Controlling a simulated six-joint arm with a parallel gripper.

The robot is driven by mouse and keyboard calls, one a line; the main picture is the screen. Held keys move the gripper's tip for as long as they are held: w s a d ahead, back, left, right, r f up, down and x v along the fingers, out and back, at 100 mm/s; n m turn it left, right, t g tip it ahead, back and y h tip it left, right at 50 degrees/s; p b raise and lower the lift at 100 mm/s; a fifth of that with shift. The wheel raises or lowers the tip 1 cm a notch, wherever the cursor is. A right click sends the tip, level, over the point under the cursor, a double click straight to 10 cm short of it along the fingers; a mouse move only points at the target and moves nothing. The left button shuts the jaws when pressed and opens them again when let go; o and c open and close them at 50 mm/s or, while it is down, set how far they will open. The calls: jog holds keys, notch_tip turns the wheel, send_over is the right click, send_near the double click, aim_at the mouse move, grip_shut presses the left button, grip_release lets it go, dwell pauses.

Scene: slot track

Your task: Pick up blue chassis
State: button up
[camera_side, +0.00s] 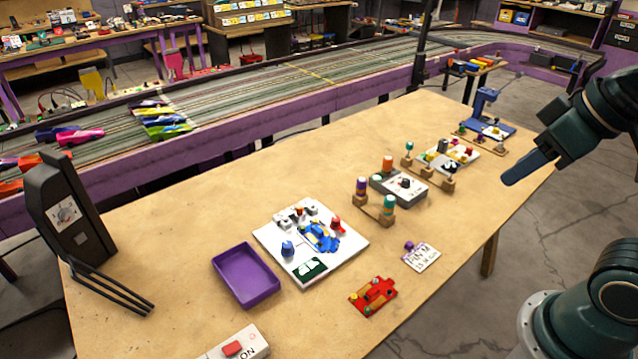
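The blue chassis (320,237) lies on a white square board (345,262) near the middle of the table. A small blue knob-like piece (287,249) stands on the board to its left, and a red piece (338,226) is close to its right. My gripper (512,180) is in the air over the right side of the table, far to the right of the chassis. Its fingers show from the side as one blue-grey shape, so I cannot see a gap between them. Nothing shows in its grasp.
A purple tray (247,292) sits left of the board. A red chassis (373,296) and a small card (421,257) lie in front. Wooden blocks with coloured knobs (388,203) and a grey device (399,185) stand behind right. A dark upright device (72,215) stands at left.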

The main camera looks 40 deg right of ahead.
jog(key=w+a+f+m+g+y, duration=0.1)
jog(key=w+a+m+g+y, duration=0.15)
jog(key=w+m, duration=1.3)
jog(key=w+d+f+m+g+y, duration=0.1)
jog(key=w+f+m+g+y, duration=0.1)
jog(key=w+f, duration=1.9)
jog(key=shift+w+d+f+g, duration=0.15)
jog(key=shift+w+f+g, duration=0.2)
jog(key=shift+g, duration=0.2)
jog(key=shift+m, duration=0.25)
send_near(321, 235)
jog(key=shift+w+a+f, duration=0.25)
jog(key=shift+w+f, duration=0.25)
jog(key=shift+f, duration=0.15)
jog(key=shift+w+a+f, duration=0.2)
jog(key=shift+w+f, duration=0.25)
jog(key=shift+f, duration=0.2)
